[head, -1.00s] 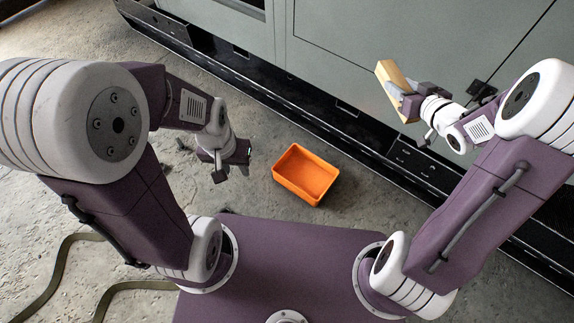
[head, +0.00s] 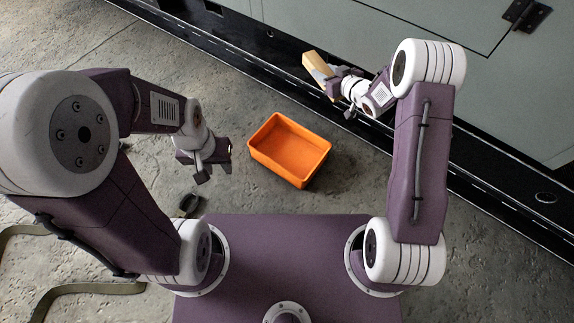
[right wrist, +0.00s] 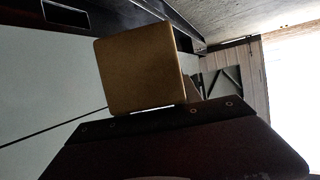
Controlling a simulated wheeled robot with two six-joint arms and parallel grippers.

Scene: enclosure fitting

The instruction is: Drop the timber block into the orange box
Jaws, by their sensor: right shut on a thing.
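The timber block (head: 317,68) is a pale wooden piece held at the tip of my right gripper (head: 333,85), tilted, above and behind the orange box in the head view. The block (right wrist: 141,68) also fills the middle of the right wrist view, its square face towards the camera. My right gripper is shut on it. The orange box (head: 262,168) sits on the floor between my arms, open at the top and empty. My left gripper (head: 222,158) hangs to the left of the box, apart from it, with its fingers apart and nothing between them.
A grey-green cabinet (head: 440,60) with a black base rail (head: 500,205) runs along the back and right. A strap (head: 90,289) lies on the concrete floor at lower left.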

